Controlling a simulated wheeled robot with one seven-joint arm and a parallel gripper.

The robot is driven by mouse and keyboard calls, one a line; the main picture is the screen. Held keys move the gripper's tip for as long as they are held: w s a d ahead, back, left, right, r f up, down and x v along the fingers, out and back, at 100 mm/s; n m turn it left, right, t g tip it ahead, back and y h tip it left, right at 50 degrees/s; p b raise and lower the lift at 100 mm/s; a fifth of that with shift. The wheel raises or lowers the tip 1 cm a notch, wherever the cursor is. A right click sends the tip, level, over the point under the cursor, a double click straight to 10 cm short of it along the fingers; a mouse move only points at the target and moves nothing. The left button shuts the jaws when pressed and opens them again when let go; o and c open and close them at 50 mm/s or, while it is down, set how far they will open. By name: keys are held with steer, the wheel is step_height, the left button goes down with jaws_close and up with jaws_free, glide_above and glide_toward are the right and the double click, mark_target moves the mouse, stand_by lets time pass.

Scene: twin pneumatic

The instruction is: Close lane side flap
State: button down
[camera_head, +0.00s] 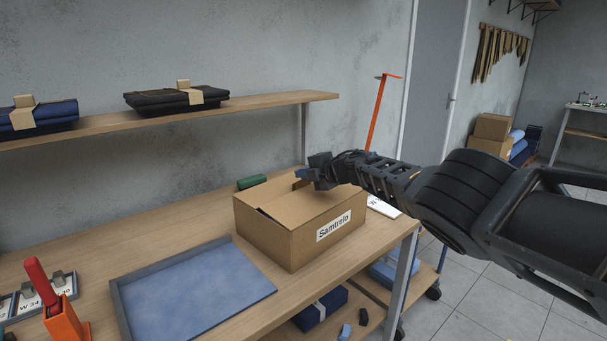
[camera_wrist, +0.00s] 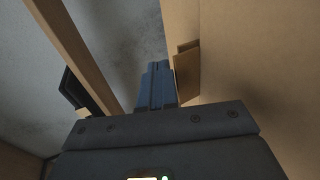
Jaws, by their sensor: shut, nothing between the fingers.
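A cardboard box (camera_head: 275,238) labelled "Samtrelo" stands on the wooden workbench. Flaps lie folded over its top, with a dark gap near its left side, and a small piece of cardboard stands up at its back edge. My gripper (camera_head: 307,174) is at the far top edge of the box, reaching in from the right. In the wrist view its blue fingers (camera_wrist: 156,86) are together and empty, beside a cardboard flap (camera_wrist: 187,72). A broad cardboard surface (camera_wrist: 265,60) fills the right of that view. I cannot tell whether the fingers touch the flap.
A blue-lined tray (camera_head: 195,292) lies left of the box. A green roll (camera_head: 251,182) lies behind it. A shelf (camera_head: 255,101) with folded clothes runs along the wall above. An orange post (camera_head: 378,112) stands behind my arm. An orange holder (camera_head: 66,320) stands at the front left.

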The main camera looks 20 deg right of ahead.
steer(key=shift+r, duration=0.1)
steer(key=shift+r+p, duration=0.75)
steer(key=shift+p, duration=0.05)
